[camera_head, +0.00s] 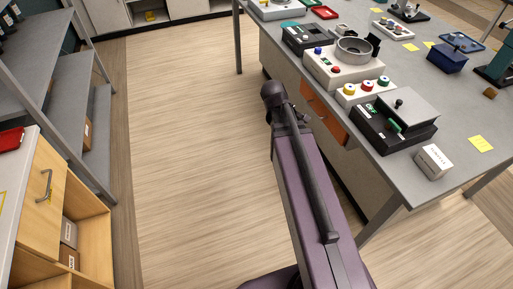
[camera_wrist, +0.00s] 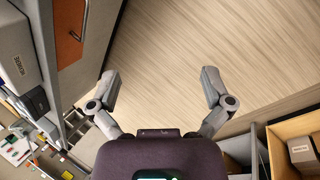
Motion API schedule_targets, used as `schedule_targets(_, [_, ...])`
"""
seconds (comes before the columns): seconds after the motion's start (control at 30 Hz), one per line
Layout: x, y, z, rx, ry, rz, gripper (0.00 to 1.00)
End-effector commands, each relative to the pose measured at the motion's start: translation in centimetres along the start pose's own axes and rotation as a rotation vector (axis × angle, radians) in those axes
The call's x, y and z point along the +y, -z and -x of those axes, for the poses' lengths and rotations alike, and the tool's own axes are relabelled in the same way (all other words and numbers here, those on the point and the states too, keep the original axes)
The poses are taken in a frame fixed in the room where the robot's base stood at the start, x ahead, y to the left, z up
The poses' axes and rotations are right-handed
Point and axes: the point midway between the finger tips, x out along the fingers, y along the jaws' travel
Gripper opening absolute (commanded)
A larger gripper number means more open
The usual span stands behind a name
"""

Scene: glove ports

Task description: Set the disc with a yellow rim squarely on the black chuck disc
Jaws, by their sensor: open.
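My gripper (camera_wrist: 161,86) is open and empty in the wrist view, its two fingers wide apart above the wooden floor. A small disc with a yellow rim (camera_head: 349,89) sits at the left end of a white block on the grey bench in the head view. Discs with a red rim (camera_head: 367,86) and a green rim (camera_head: 383,80) sit beside it on the block. I cannot make out the black chuck disc for certain; a grey ring-shaped bowl (camera_head: 353,48) tops the white machine behind the block. My gripper is away from the discs, off the bench's left side.
The grey bench (camera_head: 411,183) holds a black device (camera_head: 394,122) with a grey plate, a white box (camera_head: 433,161) and a blue box (camera_head: 447,58). Grey shelves (camera_head: 75,78) and a wooden cabinet (camera_head: 45,190) stand at left. The floor between is clear.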

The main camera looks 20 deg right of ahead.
Motion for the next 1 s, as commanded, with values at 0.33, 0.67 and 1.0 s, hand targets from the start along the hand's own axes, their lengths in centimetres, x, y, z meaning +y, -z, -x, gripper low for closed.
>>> schedule_targets(0.33, [-10.6,2.1,3.3,0.034,0.310,-0.470,1.00])
schedule_targets(0.67, [-14.8,2.8,5.1,-0.011,0.452,-0.663,1.00])
schedule_targets(1.0, [-14.8,2.8,5.1,-0.012,0.455,-0.669,1.00])
